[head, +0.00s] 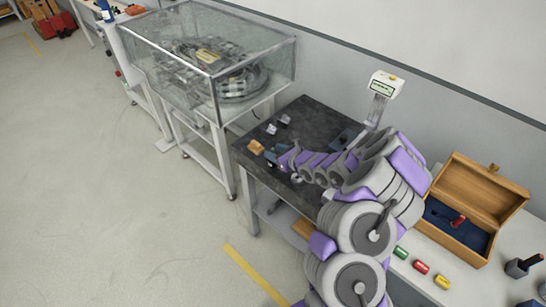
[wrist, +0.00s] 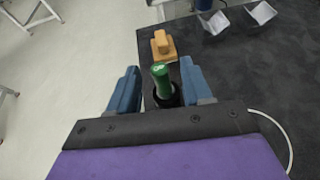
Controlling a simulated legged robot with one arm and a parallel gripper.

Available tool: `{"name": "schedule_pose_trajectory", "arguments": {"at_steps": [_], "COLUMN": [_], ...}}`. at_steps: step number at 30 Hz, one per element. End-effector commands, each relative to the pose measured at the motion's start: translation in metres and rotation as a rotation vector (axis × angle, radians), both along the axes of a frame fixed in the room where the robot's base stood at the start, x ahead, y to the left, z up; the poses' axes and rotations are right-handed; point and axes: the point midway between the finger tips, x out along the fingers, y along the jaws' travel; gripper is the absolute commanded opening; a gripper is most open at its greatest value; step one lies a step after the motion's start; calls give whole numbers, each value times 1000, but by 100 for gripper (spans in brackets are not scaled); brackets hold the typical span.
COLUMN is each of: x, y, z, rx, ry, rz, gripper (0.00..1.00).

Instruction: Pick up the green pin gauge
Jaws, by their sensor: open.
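The green pin gauge (wrist: 161,78) stands upright in a black holder (wrist: 164,97) in the wrist view, near the left edge of the dark table. My gripper (wrist: 157,82) is open, with one blue finger to each side of the pin gauge and a gap on both sides. The pin gauge's lower end is hidden in the holder and behind the gripper body. In the head view my gripper (head: 275,157) is at the dark table's near left corner, and the arm hides the green pin gauge there.
A wooden block (wrist: 162,45) stands just beyond the pin gauge. White angled blocks (wrist: 215,22) sit farther right on the dark table (head: 306,113). A glass-covered machine (head: 215,55) stands to the left. An open wooden box (head: 475,205) and coloured cylinders (head: 421,267) are at right.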

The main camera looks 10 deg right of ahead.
Motion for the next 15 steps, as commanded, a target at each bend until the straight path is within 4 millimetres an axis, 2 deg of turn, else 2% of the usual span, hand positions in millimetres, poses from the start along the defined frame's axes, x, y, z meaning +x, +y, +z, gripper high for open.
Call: {"name": "schedule_pose_trajectory", "arguments": {"at_steps": [6, 13, 15], "x": [15, 16, 16], "y": [7, 7, 7], "z": [-6, -6, -6], "rx": [0, 1, 1], "ry": [-5, -4, -4], "rz": [0, -2, -2], "gripper": [49, 49, 43]}}
